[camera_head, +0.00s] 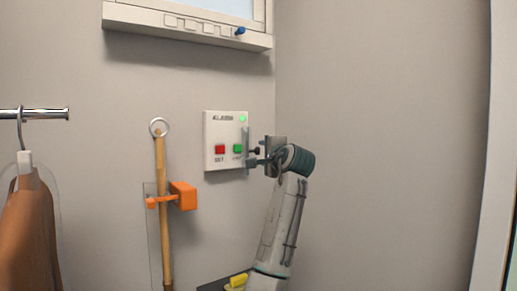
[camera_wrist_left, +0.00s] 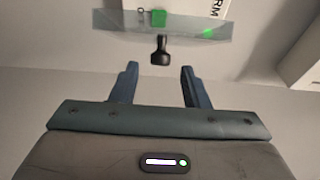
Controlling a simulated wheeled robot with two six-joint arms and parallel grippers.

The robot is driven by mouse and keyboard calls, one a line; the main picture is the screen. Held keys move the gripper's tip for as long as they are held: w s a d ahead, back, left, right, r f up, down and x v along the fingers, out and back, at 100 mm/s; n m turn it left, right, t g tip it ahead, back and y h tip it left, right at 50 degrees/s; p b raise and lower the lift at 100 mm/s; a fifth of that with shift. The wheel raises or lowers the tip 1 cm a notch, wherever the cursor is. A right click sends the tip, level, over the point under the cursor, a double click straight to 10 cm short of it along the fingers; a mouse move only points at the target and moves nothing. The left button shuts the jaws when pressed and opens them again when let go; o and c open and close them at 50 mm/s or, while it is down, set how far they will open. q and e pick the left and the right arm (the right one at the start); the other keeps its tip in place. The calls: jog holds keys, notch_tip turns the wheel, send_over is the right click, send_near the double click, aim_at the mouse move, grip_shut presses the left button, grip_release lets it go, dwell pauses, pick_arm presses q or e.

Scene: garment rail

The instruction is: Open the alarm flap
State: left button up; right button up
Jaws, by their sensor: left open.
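The white alarm panel (camera_head: 214,127) hangs on the wall, with a red button (camera_head: 219,149), a green button (camera_head: 238,148) and a lit green lamp (camera_head: 242,118). A clear flap (camera_head: 245,136) shows as a narrow strip at the panel's right side; its exact angle is hard to tell. In the left wrist view the flap (camera_wrist_left: 118,24) spans the top, with a black knob (camera_wrist_left: 161,50) at its edge. My left gripper (camera_wrist_left: 160,70) is open and empty, the knob just ahead of the gap between its fingertips. In the head view the gripper (camera_head: 258,153) is right of the panel.
A wooden pole (camera_head: 160,225) with a ring on top stands in an orange clamp (camera_head: 183,195) left of the panel. A window ledge (camera_head: 150,19) juts out above. A brown garment (camera_head: 30,230) hangs from a rail (camera_head: 45,113) at left. The right wall is bare.

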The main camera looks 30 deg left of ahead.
aim_at(259, 150)
pick_arm(q)
jog(key=p+x, duration=0.1)
jog(key=x, duration=0.3)
jog(key=shift+r, duration=0.1)
jog(key=shift+w+a, duration=0.4)
jog(key=shift+a, duration=0.15)
pick_arm(e)
jog(key=shift+s+r, duration=0.15)
jog(key=shift+s, duration=1)
pick_arm(q)
grip_shut()
